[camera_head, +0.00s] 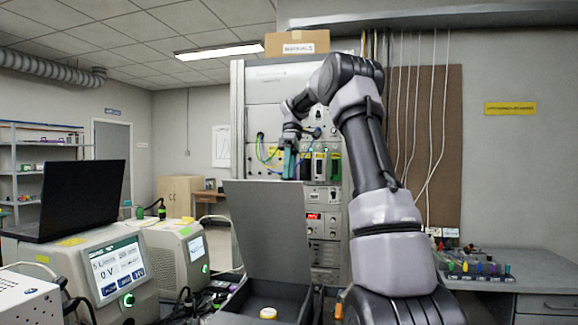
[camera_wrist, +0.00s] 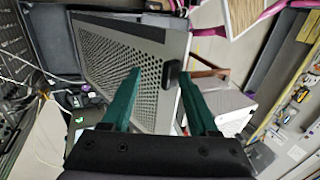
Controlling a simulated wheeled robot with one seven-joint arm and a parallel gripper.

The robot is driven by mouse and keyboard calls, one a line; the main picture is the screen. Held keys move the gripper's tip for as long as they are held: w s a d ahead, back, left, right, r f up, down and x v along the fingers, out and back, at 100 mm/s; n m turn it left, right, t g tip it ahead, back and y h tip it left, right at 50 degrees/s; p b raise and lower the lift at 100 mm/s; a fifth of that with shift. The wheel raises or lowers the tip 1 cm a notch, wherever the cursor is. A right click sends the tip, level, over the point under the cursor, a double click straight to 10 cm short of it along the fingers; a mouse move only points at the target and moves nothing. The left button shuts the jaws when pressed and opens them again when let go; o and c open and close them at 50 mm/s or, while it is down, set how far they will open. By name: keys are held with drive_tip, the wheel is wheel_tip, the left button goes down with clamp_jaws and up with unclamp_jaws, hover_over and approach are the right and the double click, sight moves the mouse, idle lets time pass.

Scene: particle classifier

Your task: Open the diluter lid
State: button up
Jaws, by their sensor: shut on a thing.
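The diluter lid (camera_head: 262,225) is a grey panel standing nearly upright over the open dark diluter box (camera_head: 300,297) in the head view. A small round yellow-and-white piece (camera_head: 268,313) lies inside the box. My gripper (camera_head: 289,172) is at the lid's top edge, its green fingertips partly hidden behind the panel. In the wrist view, a perforated grey panel (camera_wrist: 115,50), apparently the lid's outer face, fills the centre. Its black handle (camera_wrist: 171,74) lies between the fingers of my gripper (camera_wrist: 161,77), which is shut on it, though the contact itself is hard to see.
An instrument with a lit screen (camera_head: 118,265) and a black laptop (camera_head: 82,198) stand at left. A tall instrument rack (camera_head: 268,88) with cables rises behind the lid. A grey bench (camera_head: 520,262) with several small coloured items is at right.

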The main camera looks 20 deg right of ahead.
drive_tip(key=v, duration=0.6)
drive_tip(key=shift+s, duration=0.1)
drive_tip(key=shift+a+r, duration=0.1)
drive_tip(key=s+a+m+t+h, duration=0.1)
drive_tip(key=s+a+m+t, duration=0.15)
drive_tip(key=s, duration=0.65)
drive_tip(key=s+a+m+t+h, duration=0.1)
drive_tip(key=s+a+m+t, duration=0.2)
drive_tip(key=s, duration=0.5)
drive_tip(key=s+a+f+m+t+y, duration=0.1)
drive_tip(key=s+a+f+m+t, duration=0.4)
drive_tip(key=s+f+m, duration=0.4)
drive_tip(key=s, duration=0.3)
drive_tip(key=shift+s+f+y, duration=0.25)
drive_tip(key=shift+s+y, duration=0.05)
